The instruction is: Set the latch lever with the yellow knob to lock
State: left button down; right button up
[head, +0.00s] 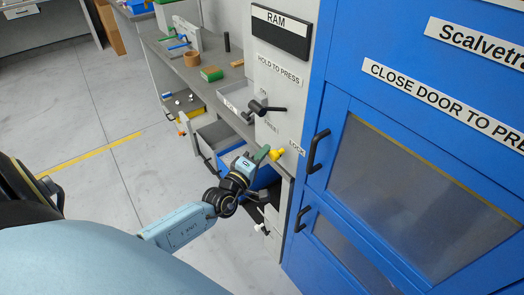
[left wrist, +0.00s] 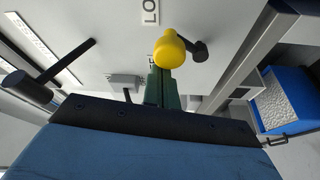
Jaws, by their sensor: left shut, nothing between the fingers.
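The yellow knob (head: 277,154) of the latch lever shows on the grey press panel (head: 275,86), below and left of the "LOCK" label (head: 297,148). In the left wrist view the round yellow knob (left wrist: 168,48) sits right at the tip of my fingers, with a dark lever part (left wrist: 199,50) beside it. My left gripper (head: 263,153) is shut with nothing between its green fingers, close against the knob; I cannot tell whether they touch. In the left wrist view the closed fingers (left wrist: 164,86) partly cover the panel behind. My right gripper is not in view.
A black lever (head: 266,107) sticks out higher on the panel, under "HOLD TO PRESS". The blue door (head: 340,110) with black handles stands just right. A grey bench (head: 165,60) with small parts and an open drawer lie to the left. The floor at left is free.

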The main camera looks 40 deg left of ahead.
pick_arm(q)
jog(key=shift+d+f, duration=0.1)
jog(key=shift+d, duration=0.15)
dwell(0.5)
jog(key=shift+a, duration=0.1)
jog(key=s+a, duration=0.3)
jog(key=s, duration=0.6)
jog(key=shift+a+r, duration=0.25)
jog(key=shift+w, duration=0.1)
